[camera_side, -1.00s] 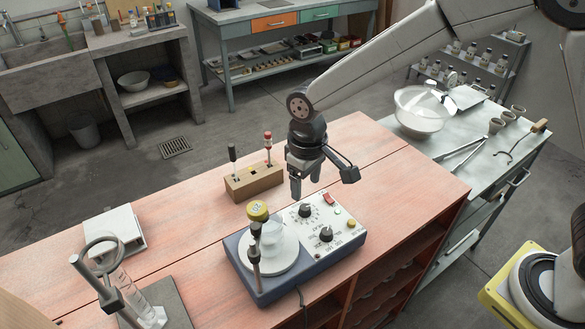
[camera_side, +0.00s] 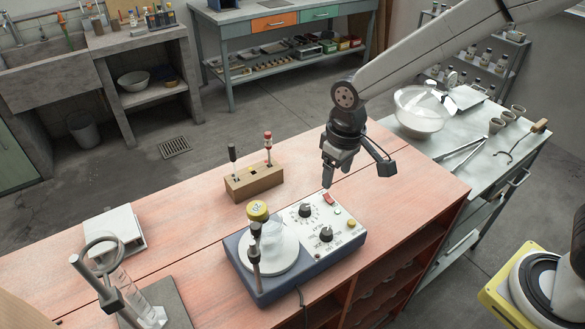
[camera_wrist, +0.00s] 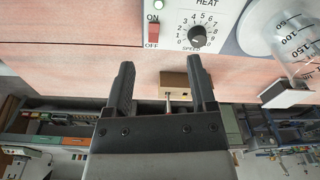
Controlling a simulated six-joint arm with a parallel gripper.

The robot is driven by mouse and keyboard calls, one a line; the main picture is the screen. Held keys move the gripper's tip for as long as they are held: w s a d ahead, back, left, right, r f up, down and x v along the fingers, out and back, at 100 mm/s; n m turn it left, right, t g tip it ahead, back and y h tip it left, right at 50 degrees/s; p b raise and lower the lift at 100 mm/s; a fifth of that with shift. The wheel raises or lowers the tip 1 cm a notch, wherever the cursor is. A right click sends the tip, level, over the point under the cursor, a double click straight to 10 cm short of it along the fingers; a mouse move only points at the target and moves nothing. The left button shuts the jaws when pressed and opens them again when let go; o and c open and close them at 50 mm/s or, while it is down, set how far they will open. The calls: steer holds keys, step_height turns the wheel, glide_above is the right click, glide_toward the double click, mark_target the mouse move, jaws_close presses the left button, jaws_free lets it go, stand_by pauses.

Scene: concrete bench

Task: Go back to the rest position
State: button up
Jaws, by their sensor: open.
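My gripper (camera_side: 329,181) is open and empty in the side view, above the bench just behind the right part of the hot plate. Its two fingers (camera_wrist: 160,78) show apart in the wrist view with nothing between them. The hot plate (camera_side: 305,275) has a blue-grey body and a white panel with two knobs. Its red switch (camera_side: 328,198) lies close to the fingertips in the side picture; the switch also shows in the wrist view (camera_wrist: 153,33). I cannot tell the exact height of the fingers.
A wooden block (camera_side: 255,184) holding two screwdrivers stands behind the hot plate. A ring stand (camera_side: 103,285) and a white box (camera_side: 113,228) are at the left. A metal side table (camera_side: 460,135) with a glass bowl (camera_side: 420,108) is at the right. The bench's right end is clear.

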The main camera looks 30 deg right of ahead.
steer(key=s+d+f+m+t, duration=0.1)
steer(key=s+d+m, duration=0.1)
steer(key=s+d, duration=0.8)
steer(key=shift+s+d+m+t, duration=0.3)
steer(key=shift+s+d+t, duration=0.1)
steer(key=shift+d, duration=0.55)
steer(key=shift+w, duration=0.1)
